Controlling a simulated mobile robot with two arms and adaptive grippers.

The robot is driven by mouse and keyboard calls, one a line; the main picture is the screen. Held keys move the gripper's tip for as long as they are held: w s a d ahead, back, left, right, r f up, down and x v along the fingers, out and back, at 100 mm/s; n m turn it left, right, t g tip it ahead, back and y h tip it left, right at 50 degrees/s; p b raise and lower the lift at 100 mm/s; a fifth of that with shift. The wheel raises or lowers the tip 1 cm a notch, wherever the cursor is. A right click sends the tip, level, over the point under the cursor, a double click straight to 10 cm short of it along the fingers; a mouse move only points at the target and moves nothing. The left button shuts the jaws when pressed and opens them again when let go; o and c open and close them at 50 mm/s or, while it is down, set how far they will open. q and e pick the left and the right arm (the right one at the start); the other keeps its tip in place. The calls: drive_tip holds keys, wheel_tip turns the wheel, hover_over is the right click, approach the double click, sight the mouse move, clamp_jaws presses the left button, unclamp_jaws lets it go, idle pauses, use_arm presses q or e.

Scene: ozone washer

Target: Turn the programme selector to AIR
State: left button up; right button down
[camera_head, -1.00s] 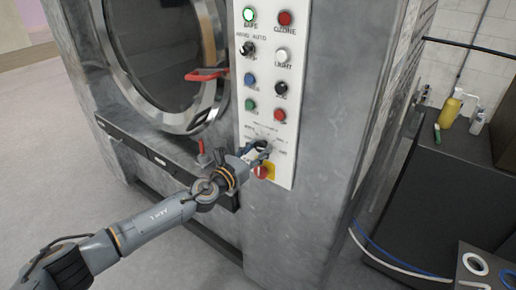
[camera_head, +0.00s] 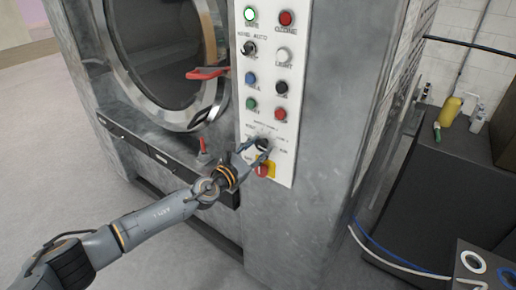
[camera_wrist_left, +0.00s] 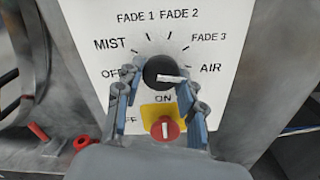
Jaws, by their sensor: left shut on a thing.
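The programme selector (camera_wrist_left: 158,71) is a round black knob with a white pointer on the white control panel (camera_wrist_left: 90,25). Printed marks around it read OFF, MIST, FADE 1, FADE 2, FADE 3 and AIR. The pointer faces right, towards the AIR side and slightly below the AIR label (camera_wrist_left: 210,67). My left gripper (camera_head: 258,148) is shut on the knob, with a blue-padded finger on each side of it in the wrist view. The fingers hide part of the knob in the head view. My right gripper is not in view.
A red knob on a yellow plate (camera_wrist_left: 165,128) sits just below the selector. Several buttons and lamps (camera_head: 281,85) line the panel above. A red door handle (camera_head: 207,73) and a small red lever (camera_head: 203,146) stand to the left. A dark cabinet (camera_head: 440,185) is at right.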

use_arm(q)
drive_tip(key=shift+f, duration=0.15)
drive_tip(key=o, duration=1.1)
drive_tip(key=v, duration=1.2)
